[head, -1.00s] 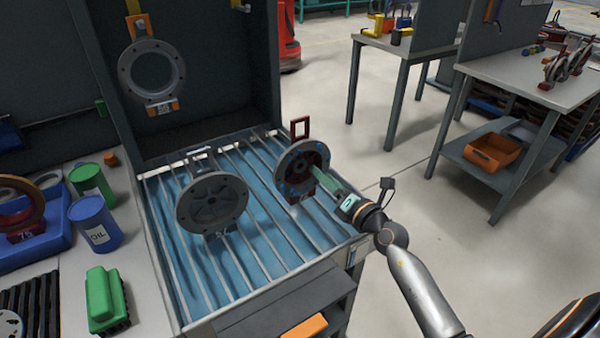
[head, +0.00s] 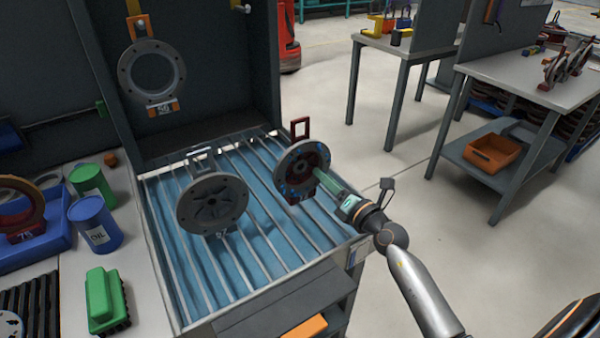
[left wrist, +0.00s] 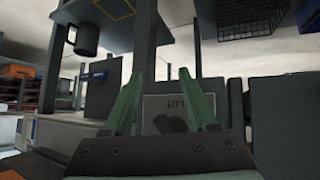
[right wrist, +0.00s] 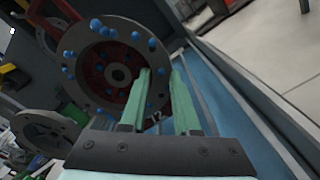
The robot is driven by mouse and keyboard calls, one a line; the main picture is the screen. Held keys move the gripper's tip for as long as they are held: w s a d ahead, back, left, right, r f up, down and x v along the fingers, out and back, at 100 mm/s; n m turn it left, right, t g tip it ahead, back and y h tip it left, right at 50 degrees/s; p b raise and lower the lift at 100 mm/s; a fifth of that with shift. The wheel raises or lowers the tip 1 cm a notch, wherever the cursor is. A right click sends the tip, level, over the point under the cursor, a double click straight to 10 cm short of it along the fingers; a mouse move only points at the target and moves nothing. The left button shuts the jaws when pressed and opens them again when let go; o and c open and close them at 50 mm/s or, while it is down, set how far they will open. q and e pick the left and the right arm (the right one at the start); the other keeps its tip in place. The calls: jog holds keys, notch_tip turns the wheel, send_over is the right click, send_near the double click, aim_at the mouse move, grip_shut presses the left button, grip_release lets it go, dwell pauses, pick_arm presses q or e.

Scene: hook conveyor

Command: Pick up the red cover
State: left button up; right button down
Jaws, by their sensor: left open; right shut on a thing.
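The red cover (head: 309,161) is a round disc with a dark red centre, a grey rim with blue spots and a red loop handle on top. It stands tilted on the right side of the slatted rack in the head view and fills the upper middle of the right wrist view (right wrist: 112,72). My right gripper (head: 321,176) is shut on the cover near its lower right edge; its green fingers (right wrist: 158,72) reach the disc. The exact contact is partly hidden. My left gripper (left wrist: 160,85) is open and empty, away from the cover.
A grey cover (head: 213,203) stands left of the red one on the rack (head: 262,255). A grey ring (head: 150,72) hangs behind from an orange hook. Blue and green cans (head: 93,222) and a green block (head: 104,300) stand on the left bench.

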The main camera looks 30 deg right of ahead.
jog(key=shift+r, duration=0.2)
jog(key=shift+r+p, duration=0.35)
jog(key=shift+r, duration=0.1)
pick_arm(q)
jog(key=shift+n+y, duration=0.3)
jog(key=shift+y, duration=0.2)
jog(key=a+r+p, duration=0.1)
jog(key=s+a+r+p, duration=0.1)
jog(key=p, duration=0.1)
jog(key=a+p, duration=0.1)
jog(key=p, duration=0.1)
jog(key=shift+s+a+r, duration=0.2)
jog(key=shift+s+r, duration=0.2)
pick_arm(e)
notch_tip(320, 180, up, 9)
pick_arm(q)
jog(key=shift+w+d+r, duration=0.1)
jog(key=shift+d+r, duration=0.05)
jog(key=shift+r, duration=0.1)
pick_arm(e)
jog(key=shift+w+r, duration=0.1)
jog(key=shift+r, duration=0.1)
